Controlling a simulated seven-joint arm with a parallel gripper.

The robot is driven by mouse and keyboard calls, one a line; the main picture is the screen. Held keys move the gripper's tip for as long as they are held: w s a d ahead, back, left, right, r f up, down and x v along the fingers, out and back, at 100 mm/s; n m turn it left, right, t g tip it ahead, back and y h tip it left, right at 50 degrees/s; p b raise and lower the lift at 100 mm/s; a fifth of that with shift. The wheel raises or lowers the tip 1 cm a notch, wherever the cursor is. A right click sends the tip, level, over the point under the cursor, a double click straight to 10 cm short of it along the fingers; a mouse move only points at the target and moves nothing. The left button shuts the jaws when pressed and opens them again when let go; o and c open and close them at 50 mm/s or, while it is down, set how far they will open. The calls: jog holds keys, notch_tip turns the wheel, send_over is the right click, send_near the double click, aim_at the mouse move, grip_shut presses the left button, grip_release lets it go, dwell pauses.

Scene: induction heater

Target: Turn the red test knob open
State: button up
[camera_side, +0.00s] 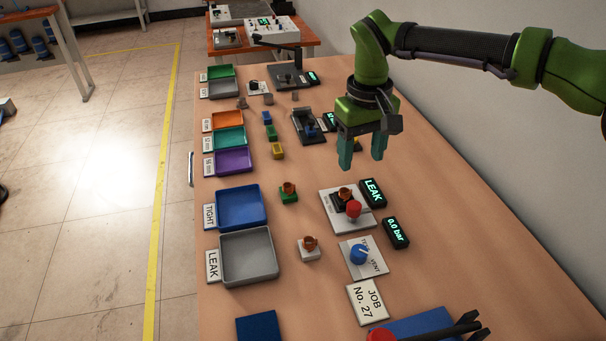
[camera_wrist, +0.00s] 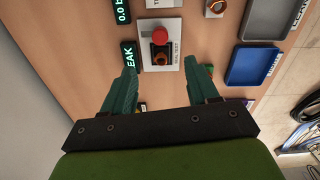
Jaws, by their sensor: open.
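The red test knob (camera_side: 354,209) sits on the front part of a pale plate (camera_side: 334,206), in front of a copper-coloured fitting (camera_side: 345,193) in a dark holder. In the wrist view the red knob (camera_wrist: 160,34) is near the top centre, with the fitting (camera_wrist: 160,59) just below it. My gripper (camera_side: 362,160) is open and empty, above the bench and behind the plate. In the wrist view its two teal fingers (camera_wrist: 163,75) point toward the plate, apart from the knob.
A display reading LEAK (camera_side: 373,192) and one reading 0.0 bar (camera_side: 396,232) stand right of the plates. A blue knob (camera_side: 359,254) is on a nearer plate. A blue tray (camera_side: 241,208) and a grey tray (camera_side: 248,257) lie left. Small fittings stand between.

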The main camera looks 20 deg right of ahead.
notch_tip(320, 180, up, 3)
jog(key=shift+a+r, duration=0.1)
jog(key=shift+r, duration=0.1)
jog(key=s+d+r+m+t+y, duration=0.1)
jog(key=s+d+r+m+t, duration=0.1)
jog(key=s+d, duration=0.9)
jog(key=s+d+r+m+t+y, duration=0.1)
jog(key=s+d+m+t, duration=0.2)
jog(key=s+d, duration=0.8)
jog(key=shift+s+d+r+m+t, duration=0.3)
jog(key=shift+s+d+r+t, duration=0.1)
jog(key=shift+d+t, duration=0.6)
